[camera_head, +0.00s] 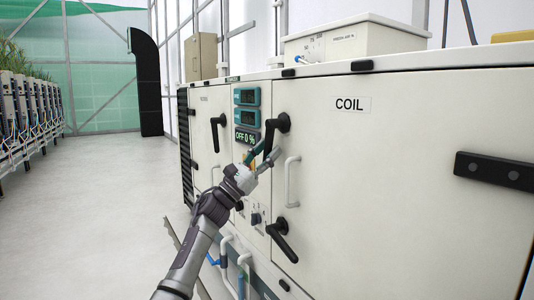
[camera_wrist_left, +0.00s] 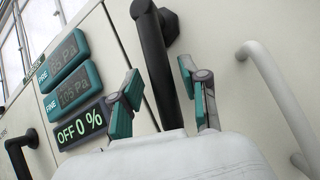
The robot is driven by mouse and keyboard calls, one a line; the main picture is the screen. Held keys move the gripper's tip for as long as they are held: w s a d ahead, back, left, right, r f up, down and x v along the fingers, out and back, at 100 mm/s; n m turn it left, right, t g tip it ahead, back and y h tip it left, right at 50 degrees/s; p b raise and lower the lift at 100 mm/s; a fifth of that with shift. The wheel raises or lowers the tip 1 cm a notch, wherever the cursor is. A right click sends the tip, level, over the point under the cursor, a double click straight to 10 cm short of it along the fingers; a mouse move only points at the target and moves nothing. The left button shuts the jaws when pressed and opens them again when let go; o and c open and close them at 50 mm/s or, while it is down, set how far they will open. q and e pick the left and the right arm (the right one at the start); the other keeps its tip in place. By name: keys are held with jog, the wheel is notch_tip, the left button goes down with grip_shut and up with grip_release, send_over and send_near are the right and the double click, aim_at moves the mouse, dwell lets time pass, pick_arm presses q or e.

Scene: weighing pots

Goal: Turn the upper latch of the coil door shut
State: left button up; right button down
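The upper latch (camera_head: 270,134) is a black lever on the cream coil door (camera_head: 390,180), beside the COIL label. Its pivot is at the top and its arm hangs down, leaning slightly left in the head view. My left gripper (camera_head: 262,158) is at the latch's lower part. In the left wrist view the latch (camera_wrist_left: 152,50) runs down between the two spread teal-padded fingers (camera_wrist_left: 160,90). The fingers are open, with a visible gap to the lever on the right side. The lever's lower end is hidden behind the gripper body. My right gripper is not in view.
A white grab handle (camera_head: 291,180) stands just right of my gripper. A lower black latch (camera_head: 281,238) is below it. Teal displays (camera_head: 247,97) and an OFF 0 % panel (camera_head: 246,137) are left of the latch. Pipes run below; open floor (camera_head: 100,210) lies left.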

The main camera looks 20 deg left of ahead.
pick_arm(q)
jog(key=shift+f, duration=0.1)
jog(key=v, duration=1.2)
